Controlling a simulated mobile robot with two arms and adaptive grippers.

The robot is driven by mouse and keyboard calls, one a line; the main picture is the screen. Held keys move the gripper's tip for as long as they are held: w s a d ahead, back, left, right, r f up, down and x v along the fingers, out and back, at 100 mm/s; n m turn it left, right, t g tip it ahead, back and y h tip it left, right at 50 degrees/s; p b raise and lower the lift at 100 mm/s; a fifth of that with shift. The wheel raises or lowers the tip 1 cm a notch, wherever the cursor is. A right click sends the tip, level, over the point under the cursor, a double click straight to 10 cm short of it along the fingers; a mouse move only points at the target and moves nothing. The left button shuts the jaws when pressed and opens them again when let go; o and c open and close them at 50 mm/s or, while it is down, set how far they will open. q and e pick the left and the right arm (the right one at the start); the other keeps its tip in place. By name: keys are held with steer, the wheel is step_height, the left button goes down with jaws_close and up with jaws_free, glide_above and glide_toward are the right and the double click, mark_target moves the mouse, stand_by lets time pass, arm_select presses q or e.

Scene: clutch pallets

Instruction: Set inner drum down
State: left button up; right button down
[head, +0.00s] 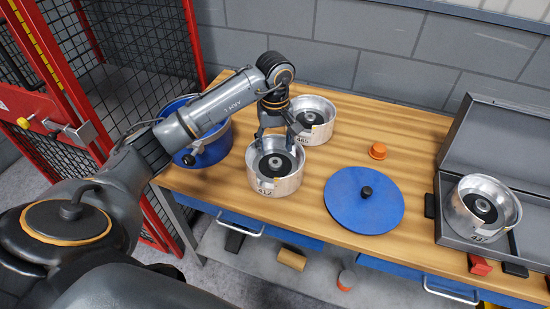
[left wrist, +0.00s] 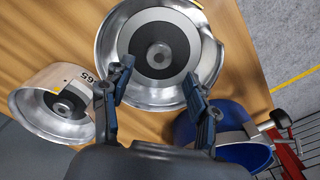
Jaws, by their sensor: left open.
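A silver inner drum (head: 287,186) marked 412 stands upright on the wooden workbench (head: 340,155), left of the blue round lid. My left gripper (head: 278,138) is open above its far rim, with the fingers spread. In the left wrist view the same drum (left wrist: 205,45) fills the top, and the open fingers (left wrist: 160,75) overlap its near edge. Whether they touch it I cannot tell. A second drum (head: 320,136), marked 465, stands just behind it. It also shows in the left wrist view (left wrist: 50,82). My right gripper is out of view.
A blue pot (head: 217,148) stands at the bench's left end under my left arm. The blue lid (head: 350,205) lies on the bench, with an orange cap (head: 378,151) behind it. A third drum (head: 467,225) sits in an open grey case (head: 450,236) at the right.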

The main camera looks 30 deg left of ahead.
mark_target(275, 162)
arm_select(q)
step_height(275, 162, up, 7)
steer(key=b, duration=0.1)
stand_by(0.7)
